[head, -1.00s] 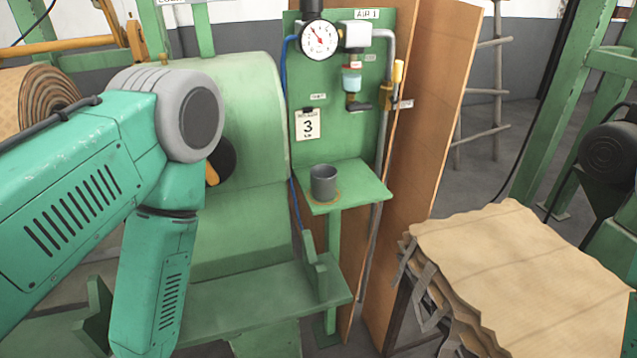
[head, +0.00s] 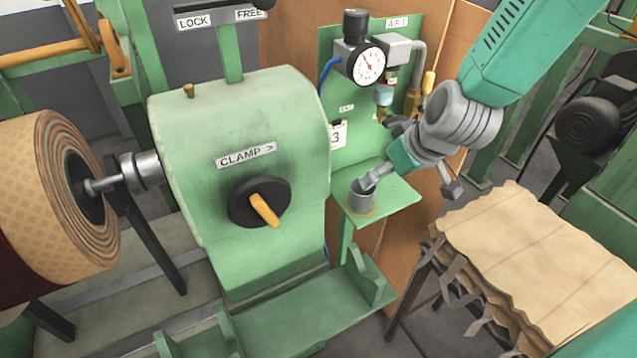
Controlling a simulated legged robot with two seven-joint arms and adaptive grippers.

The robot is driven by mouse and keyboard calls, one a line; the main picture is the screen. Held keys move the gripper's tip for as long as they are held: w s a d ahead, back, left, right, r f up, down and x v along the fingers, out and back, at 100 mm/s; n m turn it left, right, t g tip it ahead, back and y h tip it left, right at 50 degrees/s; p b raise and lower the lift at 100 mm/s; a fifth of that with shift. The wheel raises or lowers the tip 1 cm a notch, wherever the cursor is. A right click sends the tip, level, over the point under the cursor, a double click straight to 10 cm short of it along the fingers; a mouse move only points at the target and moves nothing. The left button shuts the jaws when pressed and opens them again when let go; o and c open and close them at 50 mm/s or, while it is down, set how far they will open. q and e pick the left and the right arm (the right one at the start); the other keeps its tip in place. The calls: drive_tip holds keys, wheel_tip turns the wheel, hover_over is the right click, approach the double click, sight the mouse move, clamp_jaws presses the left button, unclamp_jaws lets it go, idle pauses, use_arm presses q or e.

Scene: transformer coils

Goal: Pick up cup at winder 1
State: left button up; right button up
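The grey cup (head: 361,198) stands upright on the small green shelf (head: 398,202) below the air gauge panel, over a brownish ring. My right gripper (head: 411,187) comes in from the upper right, with its fingers spread wide. One finger reaches down to the cup's rim and overlaps it in the picture; whether it touches or dips inside cannot be told. The other finger is off to the right, past the shelf's edge, with nothing between it and the cup. My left gripper is out of view.
The green winder housing (head: 250,125) with its CLAMP knob (head: 260,203) stands left of the shelf. A gauge (head: 369,66) and pipes are on the panel just behind my gripper. A stack of tan sheets (head: 545,260) lies at the lower right. A large paper roll (head: 50,190) is at the left.

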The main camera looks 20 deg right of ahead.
approach(363, 194)
drive_tip(key=shift+w+a+f, duration=0.2)
drive_tip(key=shift+a+f, duration=0.3)
drive_tip(key=shift+w+a+f, duration=0.25)
drive_tip(key=shift+a+f, duration=0.2)
drive_tip(key=shift+a, duration=0.05)
drive_tip(key=shift+x, duration=2.75)
drive_tip(key=shift+s+d, duration=0.2)
drive_tip(key=shift+d, duration=0.05)
drive_tip(key=shift+c, duration=1.2)
drive_tip(key=c, duration=1.1)
